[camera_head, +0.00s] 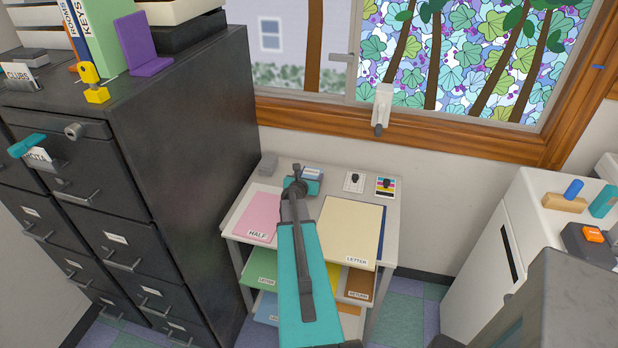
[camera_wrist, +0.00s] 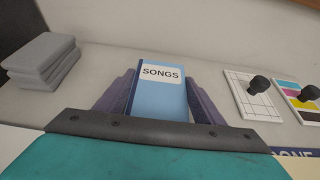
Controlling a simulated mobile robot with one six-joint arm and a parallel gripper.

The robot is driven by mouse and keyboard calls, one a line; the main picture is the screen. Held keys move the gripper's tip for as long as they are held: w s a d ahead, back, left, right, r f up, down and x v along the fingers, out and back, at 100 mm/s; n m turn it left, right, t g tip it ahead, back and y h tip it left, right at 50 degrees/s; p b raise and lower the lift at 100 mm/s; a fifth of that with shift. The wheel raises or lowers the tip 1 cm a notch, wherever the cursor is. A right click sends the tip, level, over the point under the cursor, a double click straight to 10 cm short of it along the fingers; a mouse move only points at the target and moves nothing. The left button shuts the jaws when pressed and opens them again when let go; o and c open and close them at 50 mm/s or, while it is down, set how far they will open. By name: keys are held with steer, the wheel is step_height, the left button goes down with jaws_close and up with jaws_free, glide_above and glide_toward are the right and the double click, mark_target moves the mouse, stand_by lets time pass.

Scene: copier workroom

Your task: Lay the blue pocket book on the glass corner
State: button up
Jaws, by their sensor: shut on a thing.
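The blue pocket book (camera_wrist: 160,90), with a white label reading SONGS, stands between the two dark fingers of my gripper (camera_wrist: 156,100) in the wrist view. My gripper is shut on the book's two sides. In the head view my gripper (camera_head: 304,183) is over the back of a small grey table (camera_head: 318,184), and the book (camera_head: 312,173) shows just past it. The book's lower part is hidden behind the gripper body, and I cannot tell whether it touches the table. I cannot make out a glass corner in either view.
The table holds a pink HALF sheet (camera_head: 257,212), a cream LETTER sheet (camera_head: 352,228), a grey stack (camera_wrist: 42,62) and two knobbed cards (camera_head: 354,182) (camera_head: 385,187). A black filing cabinet (camera_head: 185,150) stands left. A white cabinet (camera_head: 490,250) stands right.

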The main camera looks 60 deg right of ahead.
steer(key=shift+f, duration=0.15)
steer(key=o, duration=1.2)
steer(key=shift+o, duration=0.2)
steer(key=shift+b+v, duration=1.25)
steer(key=shift+v, duration=3.7)
steer(key=v, duration=0.2)
steer(key=shift+s+a+r+p, duration=0.15)
steer(key=shift+s+r+p, duration=0.1)
steer(key=shift+p, duration=0.1)
steer(key=shift+s+a+r, duration=0.1)
steer(key=shift+a+r, duration=0.1)
steer(key=shift+a, duration=0.5)
